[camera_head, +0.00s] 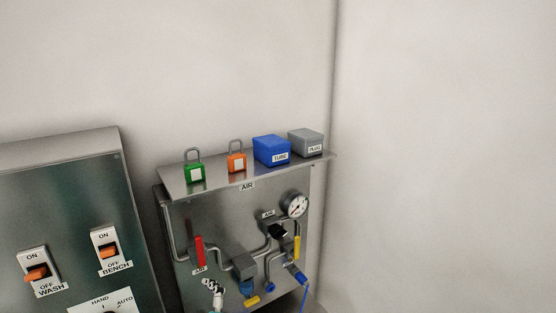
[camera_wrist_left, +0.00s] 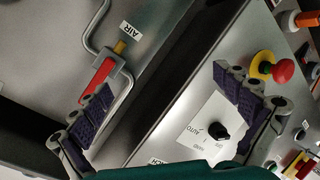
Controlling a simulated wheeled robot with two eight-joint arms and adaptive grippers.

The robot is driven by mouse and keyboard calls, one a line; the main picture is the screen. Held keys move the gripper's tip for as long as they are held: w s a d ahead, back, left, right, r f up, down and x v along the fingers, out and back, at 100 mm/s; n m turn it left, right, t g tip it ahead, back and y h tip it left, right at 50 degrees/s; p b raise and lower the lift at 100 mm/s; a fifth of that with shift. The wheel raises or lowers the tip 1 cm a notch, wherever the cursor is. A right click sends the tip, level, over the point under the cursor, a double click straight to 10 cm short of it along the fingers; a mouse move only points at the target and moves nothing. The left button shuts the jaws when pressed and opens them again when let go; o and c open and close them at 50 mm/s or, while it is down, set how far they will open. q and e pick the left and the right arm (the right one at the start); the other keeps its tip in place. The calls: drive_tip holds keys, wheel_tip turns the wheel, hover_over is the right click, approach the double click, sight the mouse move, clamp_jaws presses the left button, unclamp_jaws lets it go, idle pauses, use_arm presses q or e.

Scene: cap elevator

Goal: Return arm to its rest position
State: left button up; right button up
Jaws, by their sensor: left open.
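My left gripper (camera_wrist_left: 161,82) shows in the left wrist view, with its two dark-padded fingers spread wide and nothing between them. It hangs before the gap between the air panel (camera_wrist_left: 60,50) and the control cabinet (camera_wrist_left: 175,90). Its left finger overlaps the lower end of the red valve handle (camera_wrist_left: 98,78) in that view; I cannot tell whether they touch. Its right finger lies across the cabinet face near the red push button (camera_wrist_left: 283,70). The left arm is not clearly visible in the head view. My right gripper is in neither view.
The air panel's shelf (camera_head: 215,175) holds a green padlock (camera_head: 194,174), an orange padlock (camera_head: 237,163), a blue box (camera_head: 271,150) and a grey box (camera_head: 306,143). A gauge (camera_head: 295,204) and pipes project below. The cabinet (camera_head: 70,190) bears orange switches. The right wall is bare.

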use_arm(q)
drive_tip(key=s+d+f+m+g+h+b, duration=0.2)
drive_tip(key=s+f+m+h, duration=0.6)
drive_tip(key=m, duration=0.9)
drive_tip(key=s+f+g+b, duration=0.2)
drive_tip(key=s+f, duration=0.1)
drive_tip(key=shift+s+f+m, duration=0.25)
drive_tip(key=shift+s+m, duration=0.05)
drive_tip(key=shift+s, duration=0.1)
